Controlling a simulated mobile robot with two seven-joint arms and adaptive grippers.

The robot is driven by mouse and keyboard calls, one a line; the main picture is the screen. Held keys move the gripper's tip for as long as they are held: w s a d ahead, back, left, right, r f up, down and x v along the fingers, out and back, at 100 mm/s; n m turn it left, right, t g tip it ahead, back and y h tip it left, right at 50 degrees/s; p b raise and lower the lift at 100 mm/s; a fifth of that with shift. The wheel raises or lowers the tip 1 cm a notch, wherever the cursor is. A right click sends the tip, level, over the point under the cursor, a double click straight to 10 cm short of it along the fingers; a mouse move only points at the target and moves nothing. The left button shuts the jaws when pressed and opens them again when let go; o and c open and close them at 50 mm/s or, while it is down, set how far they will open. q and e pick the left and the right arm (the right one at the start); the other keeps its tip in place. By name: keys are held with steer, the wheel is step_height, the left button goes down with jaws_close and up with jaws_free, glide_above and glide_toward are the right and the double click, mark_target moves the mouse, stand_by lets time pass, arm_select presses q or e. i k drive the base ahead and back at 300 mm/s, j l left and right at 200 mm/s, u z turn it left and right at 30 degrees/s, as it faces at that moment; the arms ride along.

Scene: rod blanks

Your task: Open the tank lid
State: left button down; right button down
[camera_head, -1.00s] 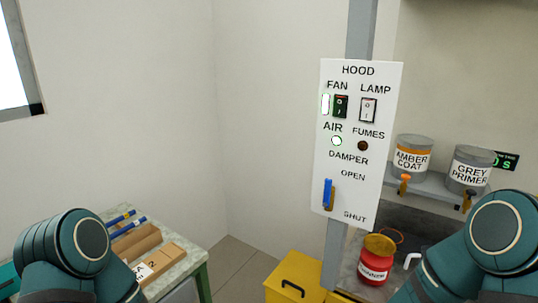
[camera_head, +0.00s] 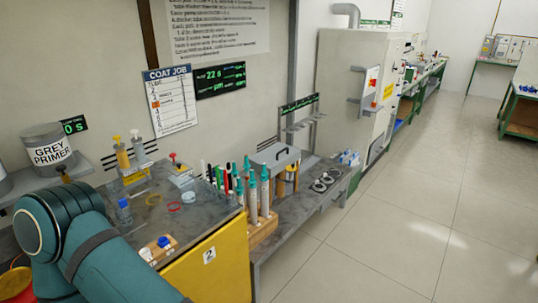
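A grey box-shaped tank with a flat lid (camera_head: 273,158) and a dark handle on top stands on the low bench in the middle of the head view. The lid appears shut, lying flat. My arm covers the lower left of the view, but no gripper shows. Neither gripper can be seen near the tank.
A rack of teal-capped tubes (camera_head: 263,228) stands in front of the tank. Left of it is a yellow-fronted cabinet (camera_head: 215,266) topped with small bottles and pens. Round dark-centred items (camera_head: 324,183) lie right of the tank. The floor (camera_head: 400,230) at right is clear.

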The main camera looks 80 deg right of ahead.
mark_target(278, 156)
steer(key=z, duration=2.7)
steer(key=i+l+z, duration=0.4)
steer(key=i, duration=0.95)
steer(key=i+j+z, duration=0.25)
steer(key=i+z, duration=0.15)
steer(key=i, duration=0.95)
